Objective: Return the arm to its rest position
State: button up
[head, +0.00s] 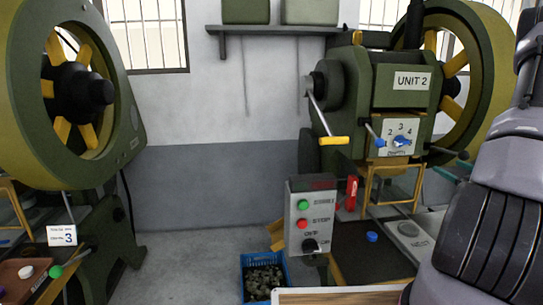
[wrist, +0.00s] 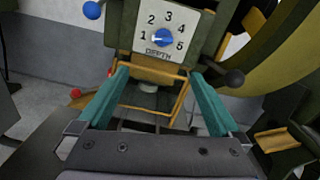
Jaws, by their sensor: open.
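My gripper (wrist: 158,80) is open in the wrist view, with its two teal fingers apart and nothing between them. The fingers point at the UNIT 2 machine, below its white DEPTH dial panel with the blue knob (wrist: 162,37). In the head view my dark arm fills the right edge, and a bit of teal finger shows beside the UNIT 2 machine (head: 400,75). The rest of the gripper is hidden behind the arm there. The blue knob (head: 401,141) also shows in the head view.
A control box (head: 313,217) with green and red buttons stands in front of the machine. A yellow-handled lever (head: 334,140) sticks out left. A blue crate (head: 264,278) of dark pieces is on the floor. Another green machine (head: 70,90) stands left.

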jog(key=s+a+r+n+g+y, duration=0.2)
jog(key=a+r+n+g+y, duration=0.4)
jog(key=a, duration=0.8)
jog(key=s+a+r+n+g+y, duration=0.2)
jog(key=a+r+n+g+y, duration=0.15)
jog(key=a+r+n, duration=0.75)
jog(key=s+a+r+n+h, duration=0.3)
jog(key=s+a+n+h, duration=0.1)
jog(key=s, duration=0.4)
jog(key=s+a+r+n+g+h, duration=0.1)
jog(key=s+a+r+n+h, duration=0.3)
jog(key=s, duration=0.5)
jog(key=n+h, duration=0.2)
jog(key=n, duration=0.1)
jog(key=shift+s+a, duration=0.15)
jog(key=shift+a, duration=0.15)
